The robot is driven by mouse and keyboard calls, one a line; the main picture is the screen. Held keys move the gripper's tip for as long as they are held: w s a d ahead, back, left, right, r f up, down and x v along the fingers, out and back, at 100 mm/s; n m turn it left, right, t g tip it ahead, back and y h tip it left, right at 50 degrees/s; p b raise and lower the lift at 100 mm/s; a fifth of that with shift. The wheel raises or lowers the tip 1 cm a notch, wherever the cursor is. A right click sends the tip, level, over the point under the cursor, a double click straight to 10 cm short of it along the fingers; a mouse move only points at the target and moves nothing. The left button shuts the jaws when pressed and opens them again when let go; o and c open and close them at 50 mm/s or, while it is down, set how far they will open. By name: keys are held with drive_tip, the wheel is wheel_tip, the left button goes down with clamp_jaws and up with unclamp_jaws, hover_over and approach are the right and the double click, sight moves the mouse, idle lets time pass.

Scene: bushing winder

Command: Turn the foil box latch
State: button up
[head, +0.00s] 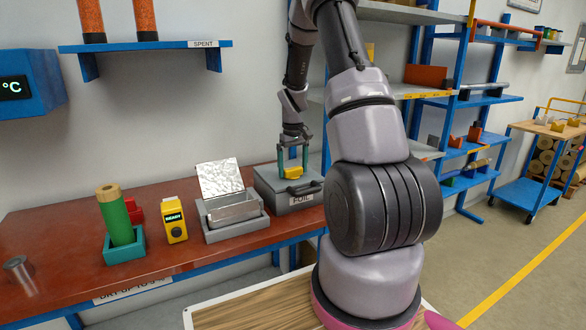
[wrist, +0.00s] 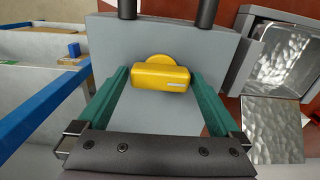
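The grey foil box (head: 288,195) stands on the red bench, its FOIL label on the front and a dark handle on the same side. Its yellow latch (head: 293,172) sits on top; in the wrist view the latch (wrist: 160,76) is a yellow bar on a round yellow base, lying crosswise. My gripper (head: 293,160) is above the box lid, pointing down. In the wrist view my gripper's two green fingers (wrist: 160,88) are wide apart, one on each side of the latch, with gaps between them and the bar.
An open grey tray (head: 236,222) with a raised foil-covered lid is left of the box. Further left are a yellow READY device (head: 174,220) and a green cylinder (head: 119,217) in a teal holder. Blue-edged shelves (head: 465,100) stand at the right.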

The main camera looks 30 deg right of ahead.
sight(293, 168)
wheel_tip(293, 168, up, 11)
idle(0.4)
drive_tip(key=shift+f, duration=0.1)
drive_tip(key=s+a+r+m+t, duration=0.1)
drive_tip(key=s+a+r+t, duration=0.1)
drive_tip(key=s+a+r, duration=0.45)
drive_tip(key=s+a+r+m+t, duration=0.15)
drive_tip(key=s+r, duration=0.25)
drive_tip(key=r, duration=0.5)
drive_tip(key=s+a+r+m+t+y, duration=0.1)
drive_tip(key=s+a+r+t, duration=0.1)
drive_tip(key=s, duration=0.6)
drive_tip(key=s+a+r+m+t+y, duration=0.1)
drive_tip(key=s+a+r, duration=0.1)
drive_tip(key=s+a, duration=0.3)
drive_tip(key=s, duration=0.3)
drive_tip(key=shift+s+a+r+t, duration=0.2)
drive_tip(key=shift+s+r+t, duration=0.05)
drive_tip(key=shift+r+t, duration=0.1)
